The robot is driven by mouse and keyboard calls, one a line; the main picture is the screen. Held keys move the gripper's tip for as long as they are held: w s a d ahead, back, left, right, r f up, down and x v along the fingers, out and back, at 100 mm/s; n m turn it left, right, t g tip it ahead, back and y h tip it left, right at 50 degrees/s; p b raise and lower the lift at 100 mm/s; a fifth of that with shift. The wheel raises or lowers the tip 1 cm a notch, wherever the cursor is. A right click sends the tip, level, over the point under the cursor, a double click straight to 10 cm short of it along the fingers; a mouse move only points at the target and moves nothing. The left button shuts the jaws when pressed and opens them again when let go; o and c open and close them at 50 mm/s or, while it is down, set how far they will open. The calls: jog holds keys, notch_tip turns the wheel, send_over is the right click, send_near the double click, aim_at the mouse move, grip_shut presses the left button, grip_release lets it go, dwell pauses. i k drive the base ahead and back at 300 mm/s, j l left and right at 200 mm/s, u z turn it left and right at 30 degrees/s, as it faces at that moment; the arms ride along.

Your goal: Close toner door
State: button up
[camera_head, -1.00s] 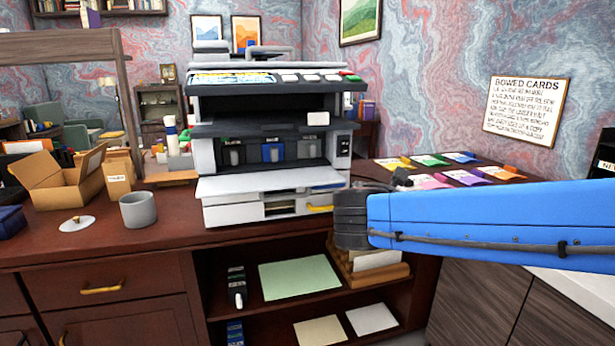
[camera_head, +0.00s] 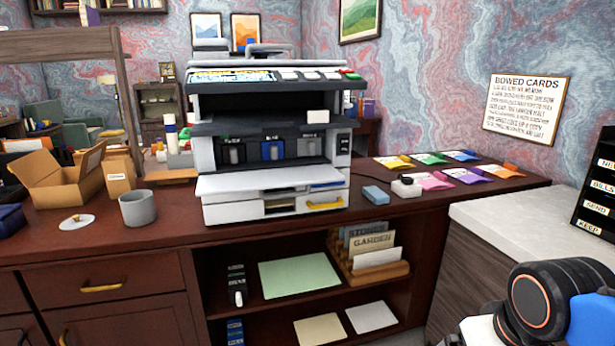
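A grey and white printer (camera_head: 205,155) stands on the dark red wooden desk. Its toner bay is exposed, with dark and blue toner cartridges (camera_head: 273,152) visible inside. The toner door (camera_head: 260,181) appears to be the white panel folded down and out below the bay, so it looks open. A lower tray with a yellow handle (camera_head: 325,205) sits beneath it. My gripper is not in view; only a blue, white and black part of my arm shows at the bottom right, well apart from the printer.
A grey cup (camera_head: 138,209), an open cardboard box (camera_head: 60,187) and a white lid (camera_head: 77,222) are left of the printer. A blue block (camera_head: 376,195), a small white device (camera_head: 406,187) and colourful packets (camera_head: 434,181) lie to the right. A pale counter (camera_head: 530,225) stands at right.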

aim_at(260, 179)
jog(key=i+j, duration=0.1)
jog(key=j, duration=0.25)
jog(key=i+j, duration=0.15)
jog(key=j, duration=0.2)
jog(key=i+j, duration=0.1)
jog(key=j, duration=0.25)
jog(key=i+j, duration=0.15)
jog(key=j, duration=0.2)
jog(key=i+j, duration=0.1)
jog(key=j, duration=0.25)
